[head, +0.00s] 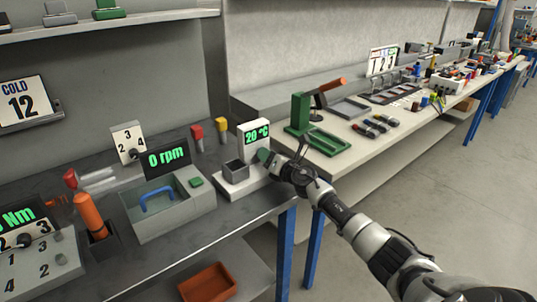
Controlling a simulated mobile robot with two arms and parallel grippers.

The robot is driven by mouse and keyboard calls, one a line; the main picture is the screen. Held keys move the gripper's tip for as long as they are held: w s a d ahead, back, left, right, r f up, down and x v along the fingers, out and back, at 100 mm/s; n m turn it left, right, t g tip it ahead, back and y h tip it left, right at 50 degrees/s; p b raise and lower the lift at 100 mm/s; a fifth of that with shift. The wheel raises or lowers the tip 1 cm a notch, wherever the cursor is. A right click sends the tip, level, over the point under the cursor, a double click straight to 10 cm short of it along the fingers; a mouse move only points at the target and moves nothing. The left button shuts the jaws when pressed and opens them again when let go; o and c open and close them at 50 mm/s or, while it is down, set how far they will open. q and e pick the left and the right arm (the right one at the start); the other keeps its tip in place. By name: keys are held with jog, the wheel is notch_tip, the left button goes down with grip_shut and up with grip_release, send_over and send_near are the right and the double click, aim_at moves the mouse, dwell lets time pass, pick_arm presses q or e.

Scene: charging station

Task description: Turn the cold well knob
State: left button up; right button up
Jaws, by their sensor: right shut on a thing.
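The cold well (228,187) is a small white unit near the right end of the dark bench, with a grey square cup on it. Its upright display (255,137) reads 20 °C in green. A green knob (263,155) shows at the front of the display panel, partly hidden by my gripper. My right gripper (272,163) reaches in from the lower right and is shut on the knob. The fingertips are small and partly hidden here. My left gripper is not in view.
Left of the well stands a grey unit (168,222) with a blue handle and a 0 rpm display (165,159). A COLD 12 sign (25,102) hangs on the wall. An orange bin (208,283) lies below. A lighter bench (345,130) with a green press stands at right.

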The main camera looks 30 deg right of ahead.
jog(key=m+p, duration=0.2)
jog(key=m, duration=0.4)
jog(key=shift+m, duration=0.3)
jog(key=m+p, duration=0.2)
jog(key=m, duration=0.3)
jog(key=shift+f+m+p, duration=0.15)
jog(key=shift+m+p, duration=0.15)
jog(key=shift+m, duration=0.1)
jog(key=o, duration=0.9)
jog(key=shift+s, duration=0.1)
jog(key=shift+f, duration=0.2)
